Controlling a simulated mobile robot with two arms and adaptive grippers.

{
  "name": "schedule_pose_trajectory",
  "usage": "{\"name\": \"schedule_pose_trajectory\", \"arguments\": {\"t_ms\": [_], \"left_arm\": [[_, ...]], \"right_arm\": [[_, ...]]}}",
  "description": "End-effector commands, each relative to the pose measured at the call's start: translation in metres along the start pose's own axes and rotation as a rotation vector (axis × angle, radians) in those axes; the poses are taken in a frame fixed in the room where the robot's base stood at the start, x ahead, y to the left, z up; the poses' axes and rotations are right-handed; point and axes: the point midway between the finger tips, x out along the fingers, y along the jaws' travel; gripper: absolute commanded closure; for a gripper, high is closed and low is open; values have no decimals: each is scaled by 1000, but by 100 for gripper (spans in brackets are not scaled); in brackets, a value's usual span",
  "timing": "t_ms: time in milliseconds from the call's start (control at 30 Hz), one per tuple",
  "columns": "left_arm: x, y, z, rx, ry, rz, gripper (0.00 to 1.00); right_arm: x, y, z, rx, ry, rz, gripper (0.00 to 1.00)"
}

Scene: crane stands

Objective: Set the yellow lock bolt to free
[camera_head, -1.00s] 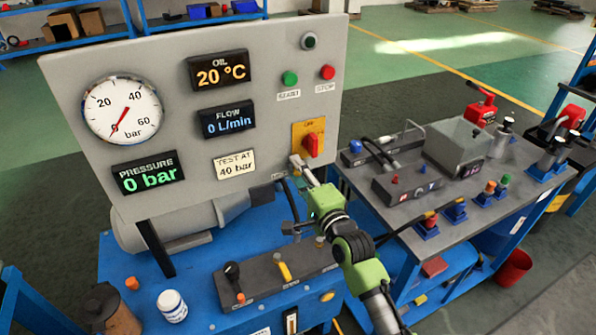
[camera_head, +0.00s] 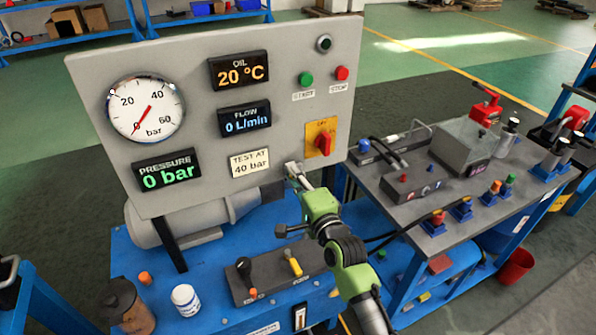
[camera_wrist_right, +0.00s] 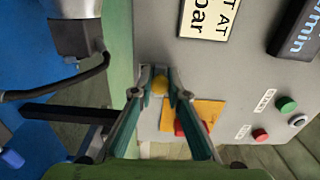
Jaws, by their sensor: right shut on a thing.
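The yellow lock bolt (camera_wrist_right: 160,85) shows as a small round yellow knob on the grey panel in the right wrist view. My right gripper (camera_head: 292,168) reaches the lower right part of the panel, left of and below the red rotary switch (camera_head: 324,145) on its yellow plate. In the right wrist view its two fingers (camera_wrist_right: 160,72) are closed on the yellow knob from both sides. The fingers hide the bolt in the head view, and I cannot read its marking. My left gripper is not in view.
The grey panel (camera_head: 215,45) carries a gauge, displays and green and red buttons. Below it a blue bench (camera_head: 225,320) holds a lever block (camera_head: 270,278), a white jar (camera_head: 186,300) and a brown container (camera_head: 128,308). A second bench with valves (camera_head: 430,195) stands at right.

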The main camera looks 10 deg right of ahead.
Motion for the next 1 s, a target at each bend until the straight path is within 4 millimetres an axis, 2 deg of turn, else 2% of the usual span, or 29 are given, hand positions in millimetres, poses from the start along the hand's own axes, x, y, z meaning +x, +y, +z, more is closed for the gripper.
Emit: {"name": "schedule_pose_trajectory", "arguments": {"t_ms": [33,167,200,267,467,667,767,1000], "left_arm": [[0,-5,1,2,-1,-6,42],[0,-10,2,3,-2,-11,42],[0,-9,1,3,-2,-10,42],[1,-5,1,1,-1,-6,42],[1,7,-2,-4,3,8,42],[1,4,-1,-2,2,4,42],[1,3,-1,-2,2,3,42],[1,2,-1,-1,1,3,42]], "right_arm": [[0,0,8,5,-13,1,100],[0,0,10,6,-16,1,100],[0,0,10,6,-16,1,83],[0,1,10,6,-16,1,67],[0,0,8,5,-13,0,67],[-3,1,7,5,-12,0,67],[-14,1,7,6,-12,0,67],[-63,1,8,4,-12,2,67]]}}
